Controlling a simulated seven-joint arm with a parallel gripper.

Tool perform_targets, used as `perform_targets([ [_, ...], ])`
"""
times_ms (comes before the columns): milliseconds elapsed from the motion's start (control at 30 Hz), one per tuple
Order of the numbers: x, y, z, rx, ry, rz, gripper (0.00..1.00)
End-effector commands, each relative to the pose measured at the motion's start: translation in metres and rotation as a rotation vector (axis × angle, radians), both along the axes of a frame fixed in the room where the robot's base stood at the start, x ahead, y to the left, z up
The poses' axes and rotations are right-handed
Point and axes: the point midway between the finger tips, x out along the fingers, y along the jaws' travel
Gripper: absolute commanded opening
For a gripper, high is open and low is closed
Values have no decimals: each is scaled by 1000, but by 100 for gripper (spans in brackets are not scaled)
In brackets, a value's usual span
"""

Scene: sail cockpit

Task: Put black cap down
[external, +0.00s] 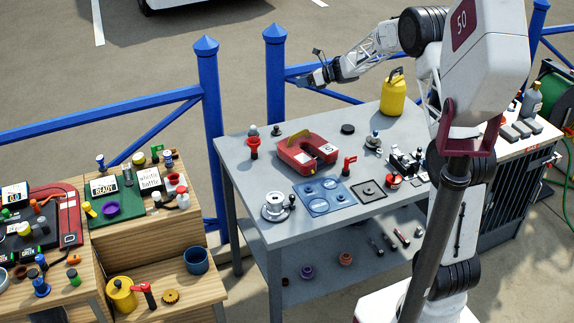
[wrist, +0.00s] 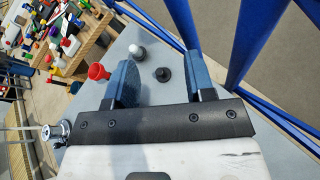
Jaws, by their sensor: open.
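Two black pieces stand on the grey table (external: 240,165), and I cannot tell for sure which is the black cap. One is a small black knob-like piece (external: 276,131) at the far left; in the wrist view this black piece (wrist: 163,74) appears between my fingers, on the tabletop below. The other is a flat black disc (external: 347,129) near the back edge.
A red knob (wrist: 98,72) and a white-topped piece (wrist: 137,52) stand near the black piece.

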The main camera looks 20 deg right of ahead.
Motion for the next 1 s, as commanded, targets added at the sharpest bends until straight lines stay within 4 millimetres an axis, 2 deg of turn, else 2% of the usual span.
perform_targets([
  [33,-5,-1,16,22,22,-71,49],
  [200,-21,-10,57,128,119,-331,49],
  [467,-64,-31,107,347,276,-716,49],
  [633,-104,-46,131,519,381,-955,49],
  [767,-140,-58,142,663,465,-1133,49],
  [1000,-218,-75,152,951,625,-1448,49],
])
